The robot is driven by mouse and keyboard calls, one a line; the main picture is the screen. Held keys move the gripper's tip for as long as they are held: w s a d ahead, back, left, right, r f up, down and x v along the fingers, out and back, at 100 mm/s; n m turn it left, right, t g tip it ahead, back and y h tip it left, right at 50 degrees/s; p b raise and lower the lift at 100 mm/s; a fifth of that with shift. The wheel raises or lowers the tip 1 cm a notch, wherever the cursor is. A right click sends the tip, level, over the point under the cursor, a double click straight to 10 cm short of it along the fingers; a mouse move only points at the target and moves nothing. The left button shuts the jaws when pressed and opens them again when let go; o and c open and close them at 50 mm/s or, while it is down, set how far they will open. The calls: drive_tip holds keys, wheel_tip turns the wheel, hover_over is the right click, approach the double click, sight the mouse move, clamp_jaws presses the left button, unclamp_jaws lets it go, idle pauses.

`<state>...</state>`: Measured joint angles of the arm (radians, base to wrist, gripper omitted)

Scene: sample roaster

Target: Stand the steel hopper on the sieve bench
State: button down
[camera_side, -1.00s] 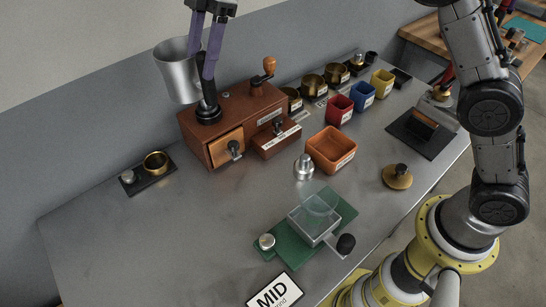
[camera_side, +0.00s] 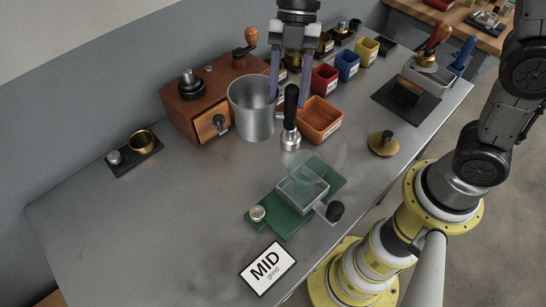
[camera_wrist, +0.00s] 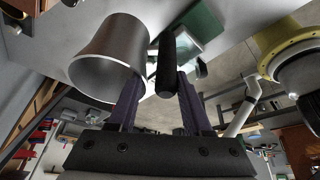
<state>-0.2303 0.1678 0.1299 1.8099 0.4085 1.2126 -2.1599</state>
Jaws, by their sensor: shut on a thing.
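The steel hopper (camera_side: 252,108) is a flared metal cup. It hangs upright beside my gripper (camera_side: 288,103), in front of the wooden grinder box. My gripper's purple fingers are shut on the hopper's black handle (camera_side: 291,97). In the wrist view the hopper (camera_wrist: 108,62) is left of the fingers, its wide mouth facing the camera, and the handle (camera_wrist: 167,62) lies between them. The sieve bench, seemingly the green base (camera_side: 329,180) with a clear box (camera_side: 303,186), is on the table in front, to the right of and below the hopper. The hopper's underside is hard to judge.
The wooden grinder (camera_side: 185,105) stands behind. A small steel piece (camera_side: 291,141), an orange tray (camera_side: 320,118) and a brass disc (camera_side: 383,144) are near the path. A MID card (camera_side: 267,267) lies in front of the green base.

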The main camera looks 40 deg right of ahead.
drive_tip(key=x, duration=1.3)
drive_tip(key=shift+w+d+f, duration=0.15)
drive_tip(key=shift+w+d, duration=0.25)
drive_tip(key=shift+f, duration=0.15)
drive_tip(key=shift+c, duration=1.6)
unclamp_jaws()
drive_tip(key=v, duration=1.2)
drive_tip(key=shift+d+r, duration=0.1)
drive_tip(key=shift+r, duration=0.1)
